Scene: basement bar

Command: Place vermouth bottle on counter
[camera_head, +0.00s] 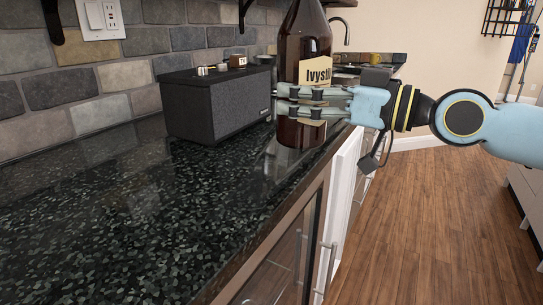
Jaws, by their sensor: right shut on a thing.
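A brown glass bottle (305,38) with a cream label stands upright near the front edge of the counter, right of centre. My right gripper (285,103) reaches in from the right and is shut around the bottle's lower body, its fingers crossing the label. The bottle's base is over the dark speckled counter (120,220); I cannot tell whether it touches the surface. The bottle's top is cut off by the picture's upper edge. My left gripper is not in view.
A black speaker (215,103) with knobs on top stands on the counter just left of the bottle, against the stone-tile wall. A faucet (341,28) is behind the bottle. The counter's near left part is clear. Cabinets with handles are below the front edge.

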